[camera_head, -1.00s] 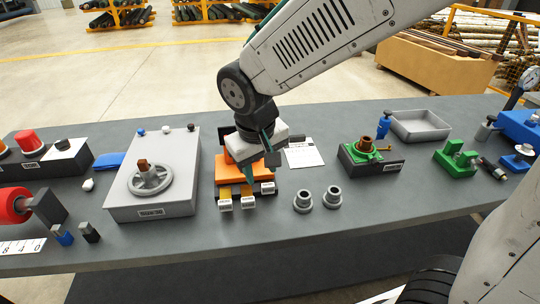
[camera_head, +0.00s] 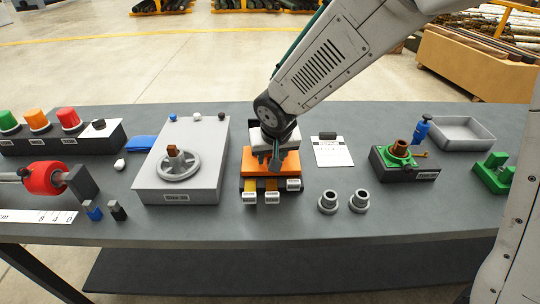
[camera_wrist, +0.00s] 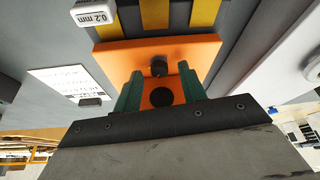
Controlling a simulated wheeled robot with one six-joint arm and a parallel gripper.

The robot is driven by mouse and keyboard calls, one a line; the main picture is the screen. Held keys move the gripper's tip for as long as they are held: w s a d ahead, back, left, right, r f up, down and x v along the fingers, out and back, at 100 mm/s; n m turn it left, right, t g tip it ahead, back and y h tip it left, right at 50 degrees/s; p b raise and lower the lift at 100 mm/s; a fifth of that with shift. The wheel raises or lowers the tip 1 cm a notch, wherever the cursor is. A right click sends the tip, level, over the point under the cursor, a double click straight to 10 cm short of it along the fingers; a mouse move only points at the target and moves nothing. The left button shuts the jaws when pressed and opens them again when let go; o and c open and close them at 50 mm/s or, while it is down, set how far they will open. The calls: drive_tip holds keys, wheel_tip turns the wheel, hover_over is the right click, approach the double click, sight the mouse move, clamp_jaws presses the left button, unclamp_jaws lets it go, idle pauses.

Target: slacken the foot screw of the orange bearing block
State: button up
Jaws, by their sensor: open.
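The orange bearing block (camera_head: 257,167) stands at the middle of the bench on a dark base, with yellow labelled shim tabs (camera_head: 250,186) at its front. In the wrist view its orange face (camera_wrist: 115,58) carries a dark screw head (camera_wrist: 158,67) and a round black hole (camera_wrist: 161,97). My gripper (camera_head: 274,161) is over the block. Its green fingers (camera_wrist: 161,88) are open and empty, either side of the hole, with the screw head just beyond the tips. Whether the fingers touch the block cannot be told. The arm hides part of the block's top.
A grey box with a handwheel (camera_head: 178,166) stands close left. Two grey bushings (camera_head: 345,201) stand front right, a green clamp fixture (camera_head: 402,158) farther right. A white sheet (camera_head: 332,152) lies behind right. A grey tray (camera_head: 464,131) is at the back right.

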drive_tip(key=shift+f, duration=0.15)
clamp_jaws()
drive_tip(key=shift+w+d+n+y, duration=0.15)
drive_tip(key=shift+n+y, duration=0.45)
drive_tip(key=shift+n, duration=0.9)
unclamp_jaws()
